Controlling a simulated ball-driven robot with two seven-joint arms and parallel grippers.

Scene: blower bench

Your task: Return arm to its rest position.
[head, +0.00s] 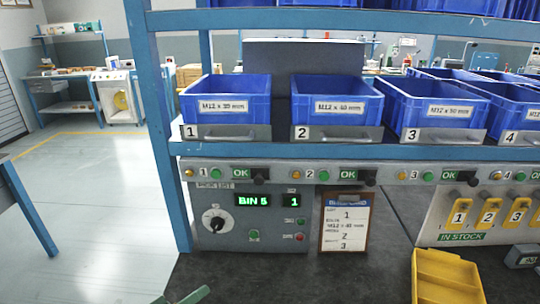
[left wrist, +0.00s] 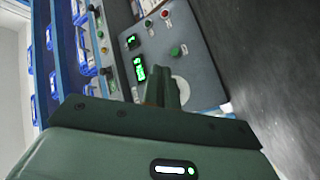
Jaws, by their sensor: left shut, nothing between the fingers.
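My left gripper (head: 192,296) shows only as a small green-grey tip at the bottom left of the head view, low and in front of the bench. In the left wrist view its fingers (left wrist: 166,92) are together, with nothing between them. They point toward the pick-list control box (left wrist: 190,50), which is tilted in that view. In the head view the control box (head: 253,237) stands upright on the dark bench, to the right of and beyond the gripper. The gripper looks apart from it. My right gripper is not in view.
Blue bins (head: 226,98) stand on a blue-framed shelf (head: 300,150). A yellow tray (head: 446,278) and a clipboard card (head: 345,222) are on the bench's right and middle. Yellow numbered tags (head: 488,212) hang at the right. Open floor (head: 90,220) lies to the left.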

